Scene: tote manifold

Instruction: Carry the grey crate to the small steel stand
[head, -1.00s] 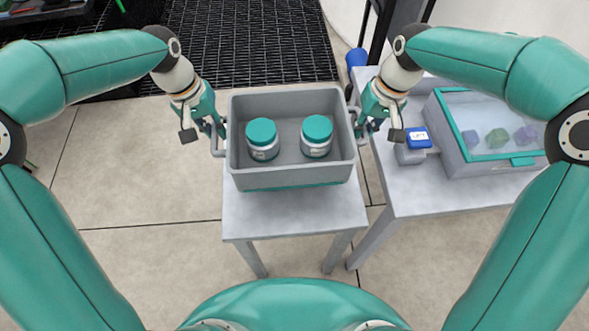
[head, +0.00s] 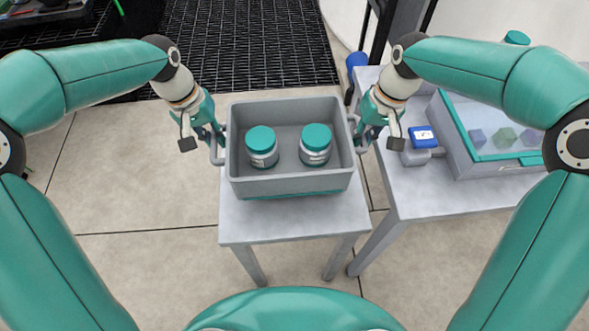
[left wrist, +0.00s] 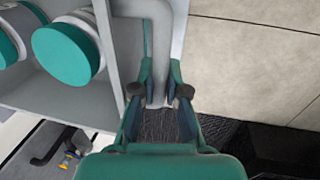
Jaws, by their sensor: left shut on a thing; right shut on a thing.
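The grey crate (head: 290,188) is over a small grey metal stand (head: 290,225) in the middle of the head view. Two white jars with teal lids (head: 262,147) (head: 315,145) stand upright inside it. My left gripper (head: 214,142) is shut on the crate's left handle, which shows between its fingers in the left wrist view (left wrist: 160,90). My right gripper (head: 359,135) is at the crate's right handle and shut on it. The crate looks about level. Whether its underside touches the stand top cannot be told.
A grey table (head: 400,190) stands close on the right. It bears a clear-lidded case (head: 490,145) with coloured blocks and a blue-topped device (head: 422,137). Black grating (head: 245,50) lies behind. The floor at the left is open.

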